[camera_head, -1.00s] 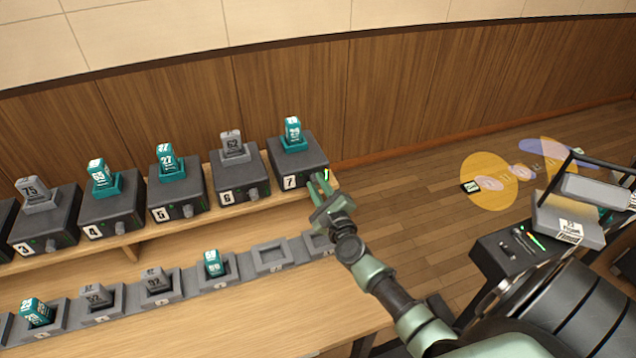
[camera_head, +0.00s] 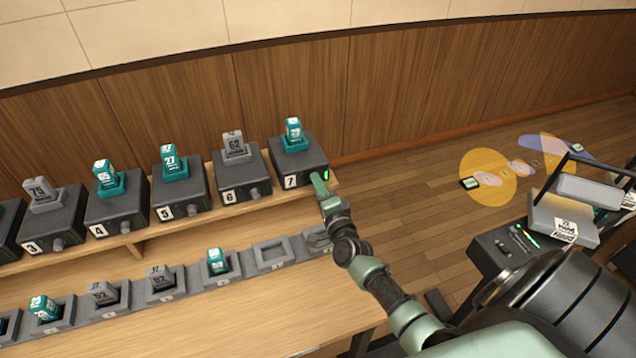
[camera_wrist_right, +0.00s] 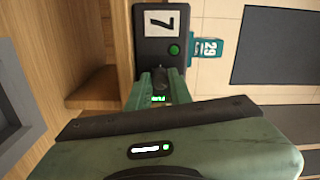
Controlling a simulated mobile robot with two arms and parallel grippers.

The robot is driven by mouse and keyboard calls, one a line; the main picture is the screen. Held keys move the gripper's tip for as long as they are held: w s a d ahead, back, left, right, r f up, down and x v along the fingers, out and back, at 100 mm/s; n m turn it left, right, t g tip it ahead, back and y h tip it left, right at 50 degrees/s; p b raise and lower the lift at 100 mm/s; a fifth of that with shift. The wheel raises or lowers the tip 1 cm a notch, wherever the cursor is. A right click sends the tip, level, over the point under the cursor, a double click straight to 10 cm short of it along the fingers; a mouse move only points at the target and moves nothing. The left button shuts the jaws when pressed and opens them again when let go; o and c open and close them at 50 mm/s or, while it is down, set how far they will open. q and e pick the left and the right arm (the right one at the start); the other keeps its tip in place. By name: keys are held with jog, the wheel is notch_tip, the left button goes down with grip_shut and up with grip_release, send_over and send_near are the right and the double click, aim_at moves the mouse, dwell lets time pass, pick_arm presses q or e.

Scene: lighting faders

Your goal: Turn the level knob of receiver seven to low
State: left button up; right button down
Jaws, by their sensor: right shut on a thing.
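Receiver seven (camera_head: 297,163) is a dark box with a white label "7" at the right end of the upper shelf. A teal pack (camera_head: 293,134) stands in the holder on its top. In the right wrist view the receiver (camera_wrist_right: 144,46) shows its label, a round green light and the dark level knob (camera_wrist_right: 178,84). My right gripper (camera_head: 319,181) is at the right part of the receiver's front. In the wrist view its fingers (camera_wrist_right: 162,82) are shut on the knob, which they partly hide. The knob's pointer setting cannot be read. My left gripper is not in view.
Receiver six (camera_head: 240,178) stands close to the left, with more receivers beyond it. A lower row of grey holders (camera_head: 270,254) lies in front on the wooden table. A cart with a grey case (camera_head: 562,222) stands at the right.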

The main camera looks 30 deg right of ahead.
jog(key=n, duration=1.1)
jog(key=n+b, duration=0.1)
jog(key=n, duration=1)
jog(key=n+b, duration=0.1)
jog(key=n, duration=1.1)
jog(key=shift+s+d+f, duration=0.15)
jog(key=shift+f, duration=0.2)
jog(key=c, duration=1.3)
grip_release()
jog(key=shift+r, duration=0.2)
